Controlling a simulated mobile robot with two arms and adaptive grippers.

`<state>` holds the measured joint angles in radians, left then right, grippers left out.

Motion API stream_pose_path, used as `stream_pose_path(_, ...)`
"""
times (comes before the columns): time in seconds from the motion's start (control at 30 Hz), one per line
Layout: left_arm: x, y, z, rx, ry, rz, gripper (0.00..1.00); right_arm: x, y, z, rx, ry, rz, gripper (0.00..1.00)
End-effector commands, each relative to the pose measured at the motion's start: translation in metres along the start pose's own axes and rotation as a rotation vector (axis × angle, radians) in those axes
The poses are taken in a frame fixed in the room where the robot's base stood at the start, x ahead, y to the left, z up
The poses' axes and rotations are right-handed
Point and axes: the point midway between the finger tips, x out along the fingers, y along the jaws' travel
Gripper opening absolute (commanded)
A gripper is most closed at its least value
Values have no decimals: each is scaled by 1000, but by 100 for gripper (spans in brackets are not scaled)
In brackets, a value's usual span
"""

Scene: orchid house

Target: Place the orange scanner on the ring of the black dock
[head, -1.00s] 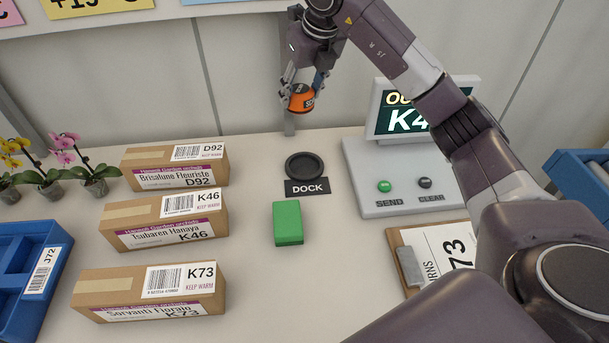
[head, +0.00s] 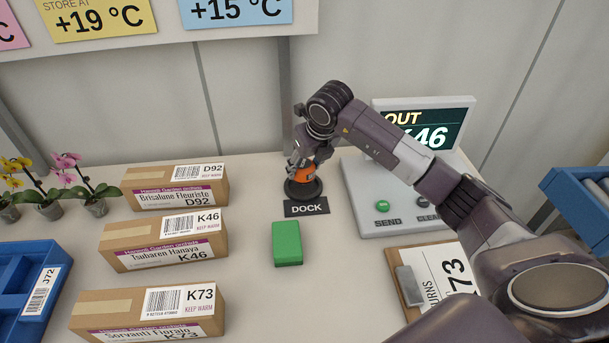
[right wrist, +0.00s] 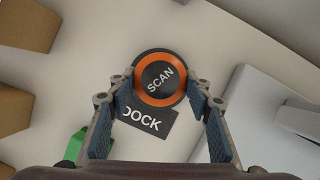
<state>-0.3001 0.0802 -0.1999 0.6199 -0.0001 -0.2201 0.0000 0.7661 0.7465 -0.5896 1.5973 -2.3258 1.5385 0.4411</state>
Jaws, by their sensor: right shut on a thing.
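The orange scanner (head: 303,175) is upright in my right gripper (head: 301,166), directly over the ring of the black dock (head: 316,193). In the right wrist view the scanner (right wrist: 160,81) shows its dark SCAN face, with the right gripper's fingers (right wrist: 162,97) on either side of it. A dark edge of the dock ring (right wrist: 150,55) shows past the scanner's far side. The scanner's lower part is at the ring, but I cannot tell if it touches. The DOCK label (head: 306,207) lies in front of the ring. My left gripper is not in view.
A green box (head: 287,243) lies in front of the dock. Several cartons (head: 165,241) stand to the left, with orchids and a blue crate (head: 30,285) beyond. A console with a screen (head: 425,125) and a clipboard (head: 405,285) are on the right.

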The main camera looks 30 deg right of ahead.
Motion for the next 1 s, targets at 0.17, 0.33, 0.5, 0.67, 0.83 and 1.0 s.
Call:
stream_pose_path(0.17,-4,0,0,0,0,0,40,25,0,-12,0,5,1,19)
stream_pose_path(0.33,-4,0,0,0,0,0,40,34,0,-14,0,0,1,19)
stream_pose_path(0.5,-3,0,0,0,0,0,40,34,0,-14,-1,0,1,19)
stream_pose_path(0.67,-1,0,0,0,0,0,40,37,0,-16,0,1,0,50)
stream_pose_path(0.83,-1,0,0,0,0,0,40,36,0,-16,0,2,0,63)
stream_pose_path(1.0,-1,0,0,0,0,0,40,36,0,-16,0,2,0,63)
